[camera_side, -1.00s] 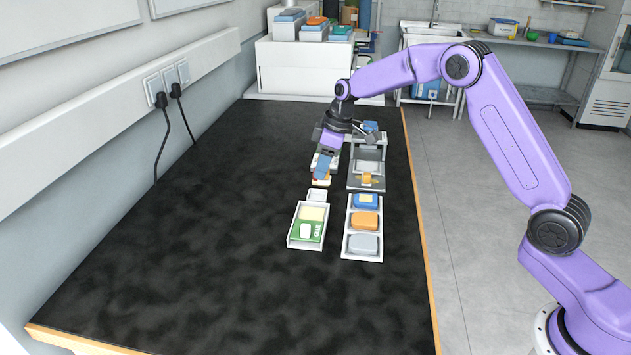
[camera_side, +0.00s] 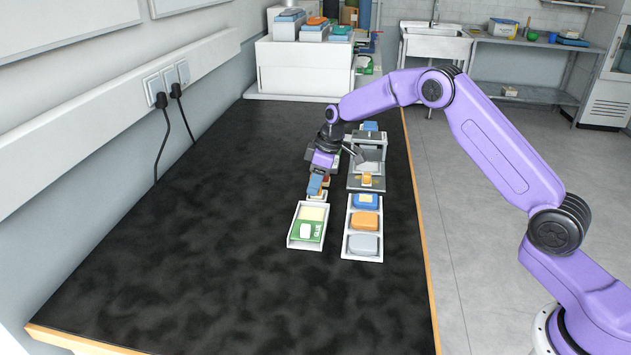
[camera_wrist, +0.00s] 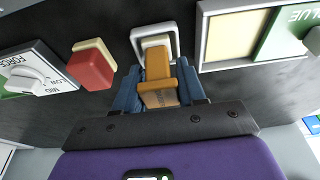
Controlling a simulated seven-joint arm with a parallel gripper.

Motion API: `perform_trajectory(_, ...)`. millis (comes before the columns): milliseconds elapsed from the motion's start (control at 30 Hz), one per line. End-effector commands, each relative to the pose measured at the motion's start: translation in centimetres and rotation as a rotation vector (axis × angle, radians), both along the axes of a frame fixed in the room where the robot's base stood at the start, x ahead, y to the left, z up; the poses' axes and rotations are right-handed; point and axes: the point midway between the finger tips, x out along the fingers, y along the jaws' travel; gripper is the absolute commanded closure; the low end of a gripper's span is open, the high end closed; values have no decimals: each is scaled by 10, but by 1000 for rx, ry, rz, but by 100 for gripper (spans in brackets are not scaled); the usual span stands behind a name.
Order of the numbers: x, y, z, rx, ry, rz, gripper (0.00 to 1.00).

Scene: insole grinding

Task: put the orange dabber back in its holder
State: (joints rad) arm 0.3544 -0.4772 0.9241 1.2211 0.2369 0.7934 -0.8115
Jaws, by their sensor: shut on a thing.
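The orange dabber (camera_wrist: 158,66) is between the blue fingers of my gripper (camera_wrist: 159,78), which is shut on it. The white square holder (camera_wrist: 137,36) is just beyond the dabber in the wrist view, and the dabber's top overlaps its near edge in the picture. I cannot tell whether the two touch. In the side view my gripper (camera_side: 315,184) hangs low over the holder (camera_side: 317,197), behind the glue tray. The dabber is hidden by the fingers there.
The glue tray (camera_side: 291,238) stands in front of the holder. A tray (camera_side: 347,247) of blue, orange and grey blocks is to its right, with a grey machine (camera_side: 354,183) behind. A red block (camera_wrist: 92,72) and a force dial (camera_wrist: 35,75) are to the left in the wrist view.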

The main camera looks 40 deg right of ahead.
Motion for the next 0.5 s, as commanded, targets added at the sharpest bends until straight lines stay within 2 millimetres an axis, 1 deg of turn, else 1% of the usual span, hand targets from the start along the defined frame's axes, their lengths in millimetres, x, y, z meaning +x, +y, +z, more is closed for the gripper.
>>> perform_trajectory(100,0,0,-3,-1,1,0,91)
perform_trajectory(133,0,0,-3,0,0,0,54)
perform_trajectory(200,0,0,-3,0,0,0,35)
perform_trajectory(500,0,0,-2,0,0,0,35)
